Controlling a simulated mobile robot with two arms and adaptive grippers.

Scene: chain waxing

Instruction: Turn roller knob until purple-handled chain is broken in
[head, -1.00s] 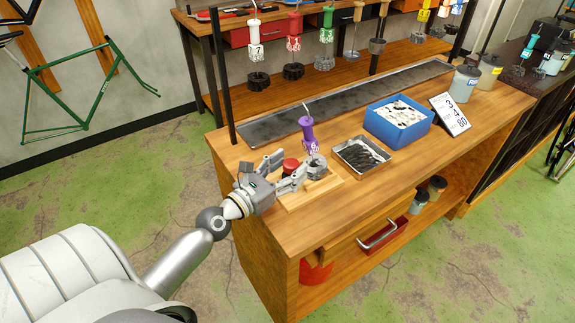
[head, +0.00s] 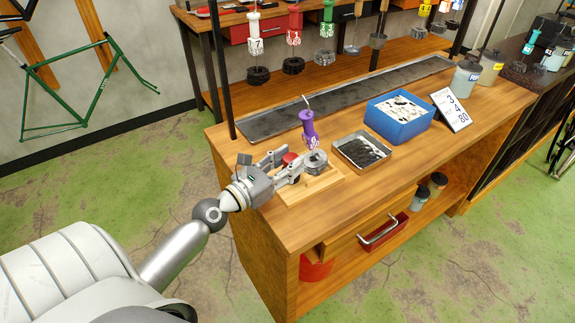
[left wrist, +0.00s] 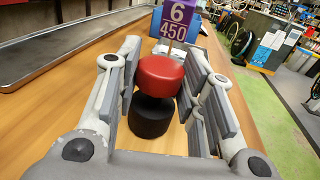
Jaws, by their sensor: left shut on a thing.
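The red roller knob (head: 290,158) sits on a light wooden board (head: 322,183) on the bench. It also shows in the left wrist view (left wrist: 160,76), above a black round base. My left gripper (head: 287,166) reaches in from the left, with its fingers on both sides of the red knob and shut on it. Beside the knob is a dark grey round part (head: 315,164), perhaps the coiled chain. The purple handle (head: 307,124) stands upright just behind it, with a purple tag reading 6 and 450 (left wrist: 178,22). My right gripper is not in view.
A metal tray of dark pieces (head: 362,151), a blue box with whitish contents (head: 398,119) and a number card (head: 451,109) lie to the right. A long dark tray (head: 350,97) runs behind. Several coloured handles hang at the back. The bench front is clear.

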